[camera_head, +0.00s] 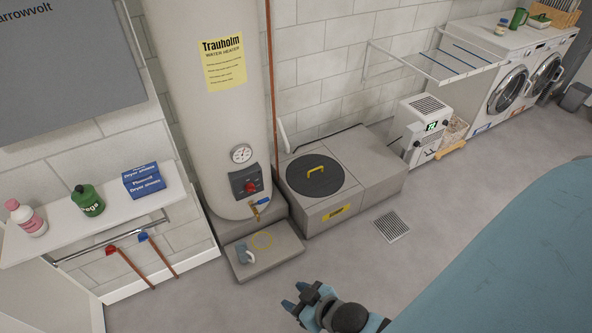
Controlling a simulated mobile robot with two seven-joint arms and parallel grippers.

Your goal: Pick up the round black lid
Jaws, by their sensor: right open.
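The round black lid (316,180) lies flat on top of a low grey box (350,207) beside the water heater. It has a yellow handle (315,169) across its top. My right gripper (295,297) is at the bottom centre of the head view, over the floor. It is open with nothing between its fingers. It is well apart from the lid, nearer to me and slightly left of it. My left gripper is not in view.
A shelf (110,218) with bottles is at left. Washing machines (500,75) stand far right. Open floor surrounds the drain.

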